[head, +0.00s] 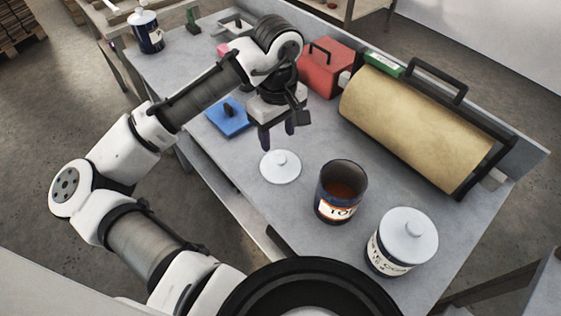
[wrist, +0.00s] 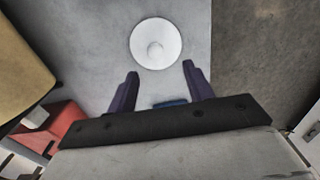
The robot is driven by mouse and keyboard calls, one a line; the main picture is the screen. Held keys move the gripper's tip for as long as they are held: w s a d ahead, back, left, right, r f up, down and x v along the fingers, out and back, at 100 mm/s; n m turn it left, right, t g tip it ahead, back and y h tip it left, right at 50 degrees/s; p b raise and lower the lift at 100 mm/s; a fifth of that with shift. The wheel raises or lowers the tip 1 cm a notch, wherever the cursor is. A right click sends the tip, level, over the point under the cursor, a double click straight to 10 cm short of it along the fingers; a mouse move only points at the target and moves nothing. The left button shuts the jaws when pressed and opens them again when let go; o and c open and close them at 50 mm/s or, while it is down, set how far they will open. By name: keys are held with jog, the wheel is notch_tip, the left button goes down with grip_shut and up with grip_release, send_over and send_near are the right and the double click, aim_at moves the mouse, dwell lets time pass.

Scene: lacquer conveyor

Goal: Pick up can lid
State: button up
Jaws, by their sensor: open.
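The can lid (head: 281,167) is a white disc with a small knob, lying flat on the grey table. It also shows in the wrist view (wrist: 156,44), beyond the fingertips and roughly centred between them. My gripper (head: 278,140) is open and empty, with its fingers pointing down just behind the lid in the head view. In the wrist view the two dark fingers (wrist: 159,76) are spread apart, and neither touches the lid. An open can (head: 341,190) with brown contents stands to the right of the lid.
A lidded white-topped can (head: 402,242) stands at the front right. A large tan roll (head: 412,125) on a frame and a red box (head: 327,68) are at the back. A blue handled piece (head: 228,118) lies left of my gripper. The table around the lid is clear.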

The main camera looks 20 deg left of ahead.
aim_at(280, 158)
jog(key=f, duration=0.2)
jog(key=f+p, duration=0.1)
jog(key=f, duration=0.5)
jog(key=shift+w+d+f, duration=0.2)
jog(key=shift+w, duration=0.15)
jog(key=shift+c, duration=0.2)
jog(key=c, duration=1)
jog(key=shift+r, duration=0.1)
